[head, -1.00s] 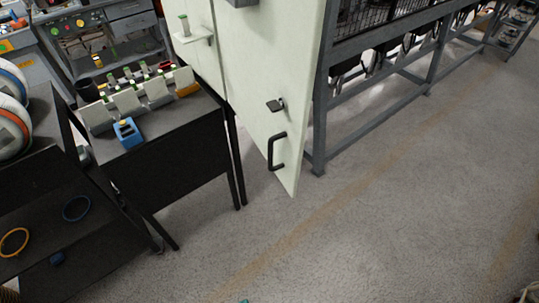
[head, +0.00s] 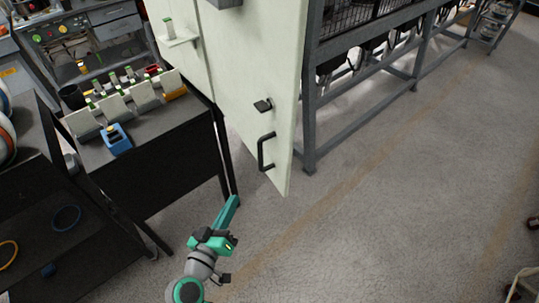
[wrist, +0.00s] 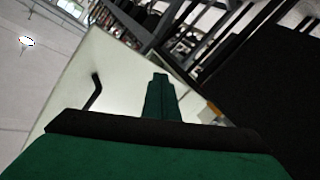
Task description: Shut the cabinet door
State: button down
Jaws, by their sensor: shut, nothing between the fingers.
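The cabinet door (head: 250,75) is a pale panel with a black handle (head: 265,151) low on it and a small dark latch (head: 262,105) above. It appears to stand ajar, angled out over the floor, with its free lower corner on the right. My green gripper (head: 233,202) is below and left of the handle, apart from it, its fingers shut and empty. In the wrist view, the closed fingers (wrist: 160,88) point toward the pale door (wrist: 110,68), with its handle (wrist: 95,92) to their left. Whether they touch the door cannot be told.
A dark table (head: 165,150) with pale holders and a blue box (head: 116,138) stands left of the door. A dark shelf (head: 40,215) with rings is at lower left. A grey metal frame (head: 312,110) stands behind the door. Floor at right is mostly clear.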

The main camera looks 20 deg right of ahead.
notch_tip(320, 180, up, 11)
jog(key=m+g+h, duration=0.3)
jog(key=m+h, duration=0.2)
jog(key=m, duration=0.1)
jog(key=m+g+h, duration=0.2)
jog(key=m+g, duration=0.5)
jog(key=m, duration=0.2)
send_near(283, 150)
jog(key=d, duration=0.4)
jog(key=w+d, duration=0.1)
jog(key=d, duration=0.1)
jog(key=shift+w+d+f, duration=0.1)
jog(key=shift+d+f, duration=0.05)
jog(key=shift+d, duration=0.05)
